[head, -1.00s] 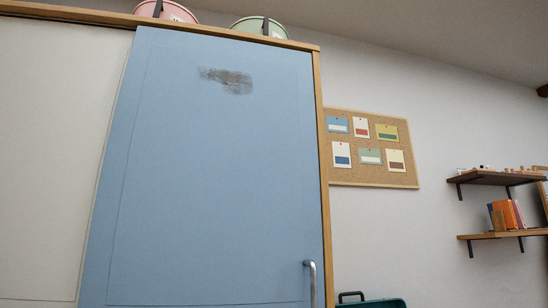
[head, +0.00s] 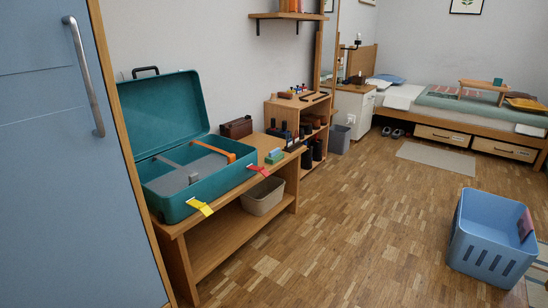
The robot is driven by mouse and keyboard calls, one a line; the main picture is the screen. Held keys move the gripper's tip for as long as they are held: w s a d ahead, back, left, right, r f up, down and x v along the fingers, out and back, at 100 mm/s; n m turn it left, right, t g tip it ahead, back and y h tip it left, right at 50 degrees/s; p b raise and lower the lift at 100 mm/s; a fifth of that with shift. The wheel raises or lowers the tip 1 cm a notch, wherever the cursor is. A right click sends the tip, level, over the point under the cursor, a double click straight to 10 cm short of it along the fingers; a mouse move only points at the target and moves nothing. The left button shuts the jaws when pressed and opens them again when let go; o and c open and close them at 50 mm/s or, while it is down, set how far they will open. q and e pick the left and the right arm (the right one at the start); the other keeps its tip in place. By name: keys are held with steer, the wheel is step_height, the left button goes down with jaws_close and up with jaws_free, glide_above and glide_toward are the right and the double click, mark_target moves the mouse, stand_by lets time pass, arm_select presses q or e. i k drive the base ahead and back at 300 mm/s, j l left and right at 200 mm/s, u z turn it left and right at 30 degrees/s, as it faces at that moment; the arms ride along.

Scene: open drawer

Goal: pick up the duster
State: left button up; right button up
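I cannot make out a duster in the head view. Neither of my grippers is in view. A small green and yellow item (head: 274,156) lies on the wooden bench (head: 222,218) beside the open teal suitcase (head: 192,215), too small to identify for sure.
A blue cabinet door (head: 60,190) with a metal handle (head: 85,75) stands at the left. A beige bin (head: 263,197) sits on the bench's lower shelf. A blue basket (head: 490,250) stands on the floor at right. A bed (head: 470,125) is at the back. The middle floor is clear.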

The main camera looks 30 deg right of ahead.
mark_target(276, 155)
steer(key=i+l, duration=0.75)
steer(key=i+z, duration=0.05)
steer(key=i, duration=0.05)
